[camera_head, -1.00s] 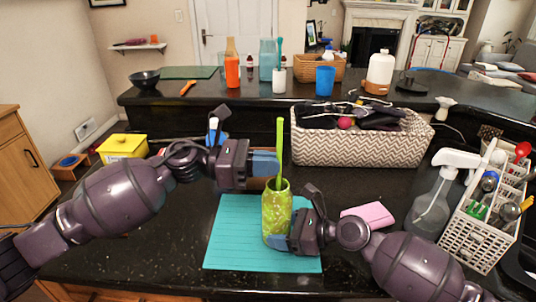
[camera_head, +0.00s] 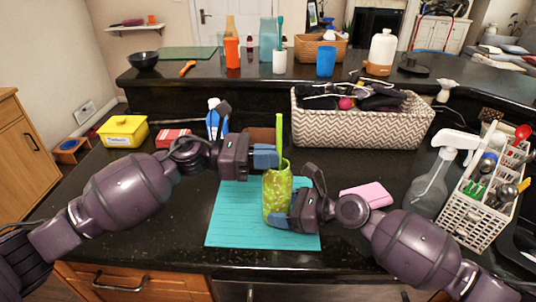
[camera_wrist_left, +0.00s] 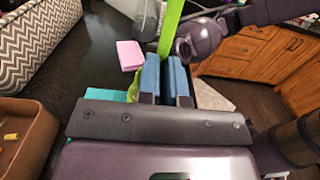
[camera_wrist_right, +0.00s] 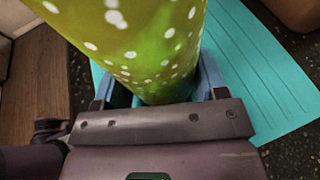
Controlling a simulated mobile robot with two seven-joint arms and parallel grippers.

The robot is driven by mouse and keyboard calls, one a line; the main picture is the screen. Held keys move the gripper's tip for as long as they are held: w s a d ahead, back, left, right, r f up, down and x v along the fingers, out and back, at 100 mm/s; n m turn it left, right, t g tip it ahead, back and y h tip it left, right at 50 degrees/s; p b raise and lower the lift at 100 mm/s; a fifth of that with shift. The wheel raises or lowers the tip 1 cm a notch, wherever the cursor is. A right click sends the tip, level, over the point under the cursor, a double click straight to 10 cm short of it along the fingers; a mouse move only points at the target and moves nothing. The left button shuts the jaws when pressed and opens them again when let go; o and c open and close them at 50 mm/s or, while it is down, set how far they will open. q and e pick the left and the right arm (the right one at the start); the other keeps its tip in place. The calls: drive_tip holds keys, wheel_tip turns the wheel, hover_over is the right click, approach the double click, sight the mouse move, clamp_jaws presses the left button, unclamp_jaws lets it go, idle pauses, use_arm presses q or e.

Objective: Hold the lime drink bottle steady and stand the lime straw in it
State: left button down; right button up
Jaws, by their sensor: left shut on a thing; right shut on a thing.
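The lime drink bottle (camera_head: 277,196), green with pale spots, stands upright on the teal mat (camera_head: 230,225). My right gripper (camera_head: 281,221) is shut on its lower part; the bottle fills much of the right wrist view (camera_wrist_right: 150,45). The lime straw (camera_head: 279,128) is upright above the bottle's mouth. My left gripper (camera_head: 267,156) is shut on the straw just at the bottle's rim. The straw also rises between the fingers in the left wrist view (camera_wrist_left: 170,28). The straw's lower end is hidden; it appears to be inside the bottle.
A pink sponge (camera_head: 367,195) lies right of my right gripper. A spray bottle (camera_head: 437,180) and white utensil caddy (camera_head: 470,222) stand further right. A patterned basket (camera_head: 360,127) is behind. A yellow box (camera_head: 123,131) stands at the left.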

use_arm(q)
wheel_tip(320, 180, down, 2)
drive_tip(key=shift+s+a+f, duration=0.1)
drive_tip(key=shift+f, duration=0.15)
use_arm(e)
drive_tip(key=shift+s+a+f, duration=0.1)
drive_tip(key=shift+s+a, duration=0.05)
drive_tip(key=shift+s, duration=0.05)
use_arm(q)
drive_tip(key=c, duration=1.2)
unclamp_jaws()
use_arm(e)
drive_tip(key=shift+f, duration=0.1)
drive_tip(key=shift+d+f, duration=0.2)
drive_tip(key=shift+f, duration=0.15)
drive_tip(key=shift+c, duration=0.4)
use_arm(q)
drive_tip(key=a, duration=0.4)
drive_tip(key=a+r, duration=0.1)
drive_tip(key=a, duration=0.3)
drive_tip(key=a+r, duration=0.1)
drive_tip(key=a, duration=0.3)
drive_tip(key=shift+r, duration=0.15)
use_arm(e)
drive_tip(key=shift+w+r, duration=0.1)
